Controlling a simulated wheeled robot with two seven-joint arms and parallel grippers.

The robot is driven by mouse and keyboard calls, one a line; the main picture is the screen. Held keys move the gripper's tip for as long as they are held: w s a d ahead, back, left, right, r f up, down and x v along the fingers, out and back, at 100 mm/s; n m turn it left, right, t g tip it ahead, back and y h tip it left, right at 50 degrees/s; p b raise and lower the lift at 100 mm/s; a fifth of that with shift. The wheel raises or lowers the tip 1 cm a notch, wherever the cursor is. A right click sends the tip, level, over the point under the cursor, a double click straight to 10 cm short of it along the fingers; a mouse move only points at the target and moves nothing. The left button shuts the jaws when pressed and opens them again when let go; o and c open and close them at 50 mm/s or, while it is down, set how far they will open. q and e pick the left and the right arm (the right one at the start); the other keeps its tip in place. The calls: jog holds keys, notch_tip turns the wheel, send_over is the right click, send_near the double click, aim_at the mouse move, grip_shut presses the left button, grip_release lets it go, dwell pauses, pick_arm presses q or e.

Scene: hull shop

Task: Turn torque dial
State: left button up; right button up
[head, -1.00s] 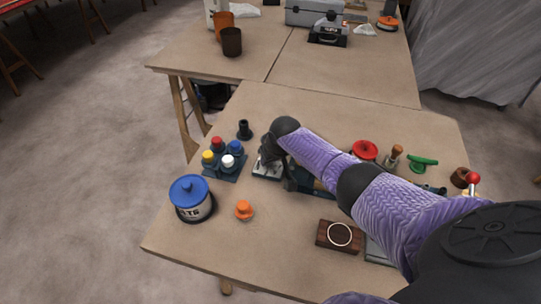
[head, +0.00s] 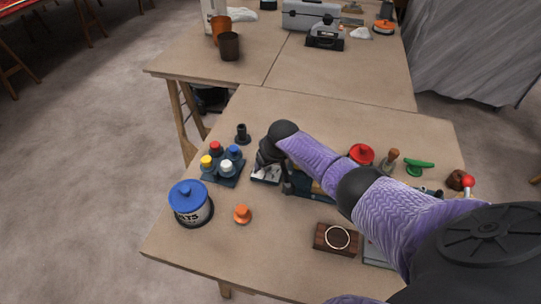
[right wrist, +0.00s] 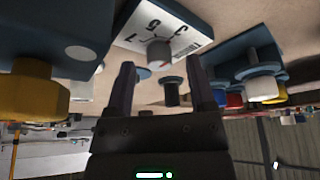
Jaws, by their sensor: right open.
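The torque dial is a grey knob (right wrist: 160,53) on a white plate (right wrist: 172,22) with black numbers and a small red mark beside the knob. In the head view its plate (head: 266,174) shows partly from under my right gripper (head: 268,158), left of the table's middle. In the right wrist view my right gripper (right wrist: 162,78) is open. Its two dark fingers point toward the plate, one on each side of the knob in the picture, and seem apart from it. Whether they reach the knob's depth I cannot tell. My left gripper is not in view.
A blue-lidded tub (head: 190,202) and an orange knob (head: 242,214) are nearer the front. A dark post (head: 242,134) stands behind. A teal block (head: 310,196) adjoins on the right.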

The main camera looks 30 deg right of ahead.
jog(key=p+v, duration=0.5)
jog(key=v, duration=0.4)
jog(key=shift+p, duration=0.35)
